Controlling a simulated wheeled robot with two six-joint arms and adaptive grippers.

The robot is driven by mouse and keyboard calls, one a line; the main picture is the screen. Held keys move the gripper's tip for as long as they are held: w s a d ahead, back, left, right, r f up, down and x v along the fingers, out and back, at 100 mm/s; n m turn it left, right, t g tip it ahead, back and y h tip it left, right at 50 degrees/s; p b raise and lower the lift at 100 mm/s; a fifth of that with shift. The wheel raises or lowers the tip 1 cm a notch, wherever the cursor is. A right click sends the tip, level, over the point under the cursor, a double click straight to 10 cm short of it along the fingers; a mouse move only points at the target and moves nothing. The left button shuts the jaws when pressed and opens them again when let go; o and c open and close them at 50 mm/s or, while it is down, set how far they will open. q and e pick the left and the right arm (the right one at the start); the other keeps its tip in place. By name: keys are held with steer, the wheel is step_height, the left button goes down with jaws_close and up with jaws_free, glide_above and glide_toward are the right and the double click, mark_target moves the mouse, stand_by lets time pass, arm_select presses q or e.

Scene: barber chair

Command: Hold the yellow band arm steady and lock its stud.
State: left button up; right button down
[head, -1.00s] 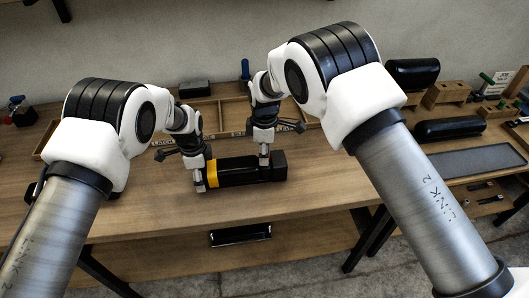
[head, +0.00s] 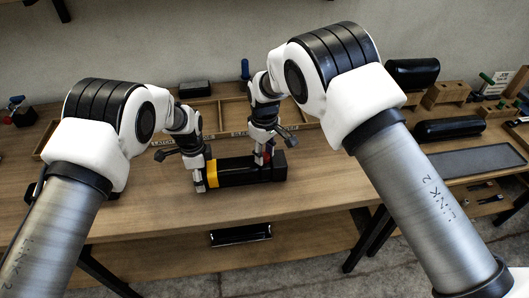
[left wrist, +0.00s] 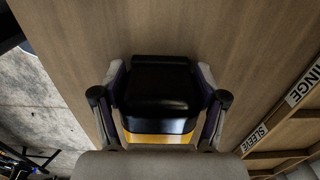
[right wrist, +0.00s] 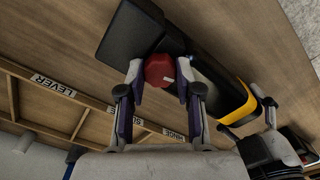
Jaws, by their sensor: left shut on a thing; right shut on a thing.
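The yellow band arm is a black padded bar (head: 235,172) with a yellow band (head: 212,171) near its left end, lying on the bench. My left gripper (head: 199,184) is shut on it at that end. In the left wrist view the fingers sit on both sides of the black body (left wrist: 158,88), with the yellow band (left wrist: 158,138) below. My right gripper (head: 265,158) points down at the arm's right part. In the right wrist view its fingers are closed on a red stud (right wrist: 159,70) at the side of the black bar (right wrist: 205,62). The stud's seat is hidden.
A wooden tray (head: 225,117) with labelled compartments lies just behind the arm. Black cushions (head: 448,128) and wooden blocks (head: 447,93) stand at the right. A grey mat (head: 475,160) lies at the front right. The bench in front of the arm is clear.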

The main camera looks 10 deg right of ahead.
steer(key=shift+m, duration=1.3)
steer(key=c, duration=0.8)
jaws_free()
steer(key=shift+o, duration=0.2)
step_height(320, 180, up, 12)
arm_select(q)
steer(key=o, duration=1.8)
